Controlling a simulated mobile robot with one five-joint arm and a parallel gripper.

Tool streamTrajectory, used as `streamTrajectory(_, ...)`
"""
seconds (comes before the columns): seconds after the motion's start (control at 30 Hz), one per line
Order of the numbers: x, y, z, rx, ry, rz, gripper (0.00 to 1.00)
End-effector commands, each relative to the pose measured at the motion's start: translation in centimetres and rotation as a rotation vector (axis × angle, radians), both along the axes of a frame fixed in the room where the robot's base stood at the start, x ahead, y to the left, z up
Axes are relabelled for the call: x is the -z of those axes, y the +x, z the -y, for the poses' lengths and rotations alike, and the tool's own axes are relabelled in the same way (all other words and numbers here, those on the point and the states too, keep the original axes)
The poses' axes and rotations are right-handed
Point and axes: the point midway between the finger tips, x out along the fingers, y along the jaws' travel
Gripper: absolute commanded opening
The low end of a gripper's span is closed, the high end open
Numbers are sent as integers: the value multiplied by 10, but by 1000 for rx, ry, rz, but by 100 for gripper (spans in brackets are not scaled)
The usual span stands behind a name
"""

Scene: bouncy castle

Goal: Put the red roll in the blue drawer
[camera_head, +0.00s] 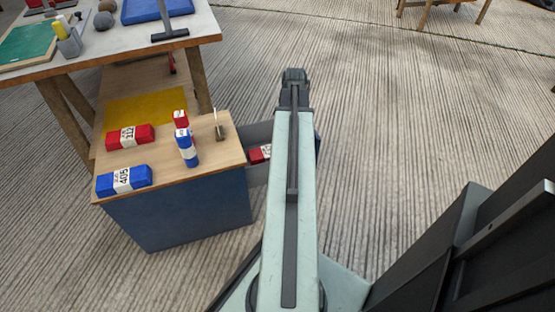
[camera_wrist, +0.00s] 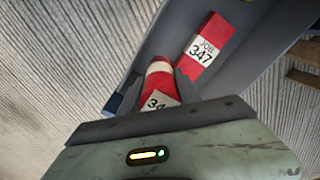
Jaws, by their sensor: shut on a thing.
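In the wrist view my gripper (camera_wrist: 159,82) is shut on a red roll (camera_wrist: 160,67) with white bands and a partly hidden number. The roll is above or inside the open drawer (camera_wrist: 255,50); I cannot tell its height or whether it touches the bottom. Another red piece (camera_wrist: 206,44) labelled JOB 347 lies in the drawer beside it. In the head view the drawer (camera_head: 259,131) sticks out from the right of the blue cabinet (camera_head: 180,215), with a red labelled piece (camera_head: 258,153) inside. My arm covers much of the drawer, and hides the gripper and held roll there.
On the cabinet's wooden top stand a blue roll (camera_head: 187,150) and a red one (camera_head: 180,119), beside a small spike stand (camera_head: 219,128). A red pack (camera_head: 130,137) and a blue pack (camera_head: 124,180) lie left. A cluttered table (camera_head: 115,50) is behind. Floor on the right is clear.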

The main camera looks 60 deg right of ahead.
Motion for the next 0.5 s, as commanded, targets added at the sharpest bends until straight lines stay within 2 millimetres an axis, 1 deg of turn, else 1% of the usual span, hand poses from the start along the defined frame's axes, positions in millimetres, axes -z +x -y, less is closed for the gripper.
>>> streamTrajectory(0.03,23,0,0,0,0,0,0)
streamTrajectory(0.1,38,0,0,0,0,0,0)
streamTrajectory(0.2,46,0,0,0,0,0,0)
streamTrajectory(0.33,45,0,0,-1,0,0,0)
streamTrajectory(0.37,48,0,0,-1,0,0,0)
streamTrajectory(0.5,73,0,0,-1,0,0,0)
